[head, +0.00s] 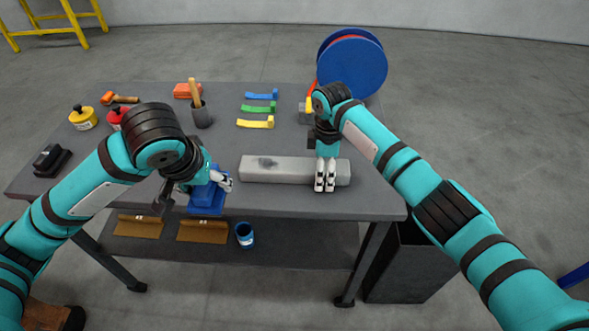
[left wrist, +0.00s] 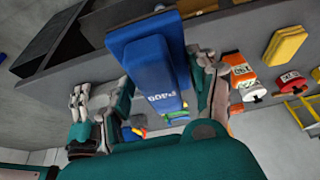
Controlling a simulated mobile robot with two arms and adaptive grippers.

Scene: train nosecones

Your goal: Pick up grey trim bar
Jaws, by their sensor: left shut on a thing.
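The grey trim bar (head: 275,169), a long light-grey block with a dark smudge, lies flat on the table near its front edge. My right gripper (head: 325,177) is over the bar's right part, its fingertips side by side in front of the bar's near face. The picture does not show whether it grips the bar. My left gripper (head: 215,184) is shut on a blue block (head: 207,200) at the table's front edge, left of the bar. In the left wrist view the blue block (left wrist: 152,65) with white lettering sits between the fingers.
The dark table (head: 310,209) also holds blue, green and yellow handled pieces (head: 259,107), a cup with a tool (head: 202,117) and yellow and red containers (head: 83,119). A blue reel (head: 362,68) stands behind. A dark bin (head: 407,268) is below right.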

